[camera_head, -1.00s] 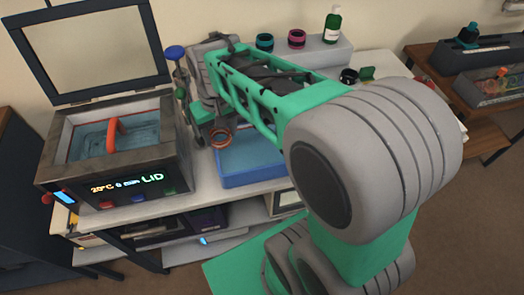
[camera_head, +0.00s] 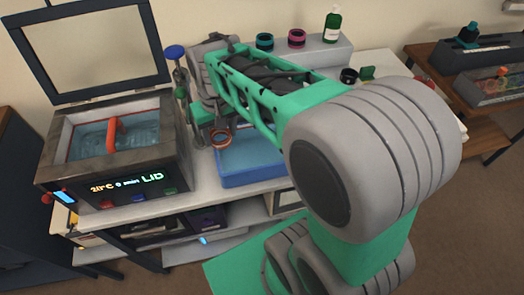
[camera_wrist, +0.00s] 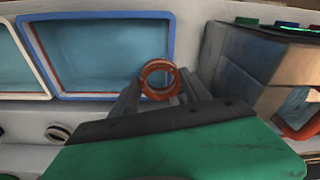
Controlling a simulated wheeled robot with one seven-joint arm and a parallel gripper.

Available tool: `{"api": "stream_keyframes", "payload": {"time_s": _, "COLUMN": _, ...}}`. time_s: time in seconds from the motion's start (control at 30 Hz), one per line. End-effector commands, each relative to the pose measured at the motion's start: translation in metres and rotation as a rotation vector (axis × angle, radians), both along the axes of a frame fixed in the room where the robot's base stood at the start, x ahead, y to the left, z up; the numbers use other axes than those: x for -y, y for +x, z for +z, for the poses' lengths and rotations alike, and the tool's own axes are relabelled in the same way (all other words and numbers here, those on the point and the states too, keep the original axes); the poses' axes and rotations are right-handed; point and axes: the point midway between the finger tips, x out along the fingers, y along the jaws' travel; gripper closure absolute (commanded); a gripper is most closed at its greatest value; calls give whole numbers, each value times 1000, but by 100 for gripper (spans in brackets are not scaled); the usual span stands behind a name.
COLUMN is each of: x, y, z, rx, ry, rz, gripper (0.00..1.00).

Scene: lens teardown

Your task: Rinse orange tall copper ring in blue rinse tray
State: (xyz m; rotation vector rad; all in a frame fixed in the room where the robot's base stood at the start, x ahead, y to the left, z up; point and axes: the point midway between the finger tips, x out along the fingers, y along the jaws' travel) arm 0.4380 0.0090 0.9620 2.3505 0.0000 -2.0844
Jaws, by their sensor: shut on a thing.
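The orange copper ring (camera_head: 221,138) is at the end of my arm, over the left side of the blue rinse tray (camera_head: 262,181) in the head view. In the wrist view the ring (camera_wrist: 159,79) sits between the fingertips of my gripper (camera_wrist: 160,92), which is shut on it. The wrist view shows the ring near the right wall of the blue tray (camera_wrist: 171,62). The tray holds bluish liquid. The ring appears above the tray's rim level; its exact height is hard to tell. My arm hides much of the tray's right side in the head view.
An ultrasonic bath (camera_head: 178,146) with an open lid (camera_head: 157,82) stands left of the tray, an orange handle (camera_head: 115,134) inside it. A white-rimmed tray (camera_wrist: 4,96) lies beside the blue one. A dark ring (camera_wrist: 58,132) lies on the bench. A green bottle (camera_head: 332,25) stands behind.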

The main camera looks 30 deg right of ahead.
Motion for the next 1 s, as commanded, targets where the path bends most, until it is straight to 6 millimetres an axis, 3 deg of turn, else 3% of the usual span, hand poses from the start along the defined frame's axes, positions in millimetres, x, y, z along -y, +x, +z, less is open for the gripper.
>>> {"api": "stream_keyframes", "payload": {"time_s": 0.23, "x": 0, "y": 0, "z": 12, "rx": 1, "ry": 0, "rz": 0, "gripper": 89}}
{"api": "stream_keyframes", "payload": {"time_s": 1.0, "x": 0, "y": 0, "z": 0, "rx": 1, "ry": 0, "rz": 0, "gripper": 89}}
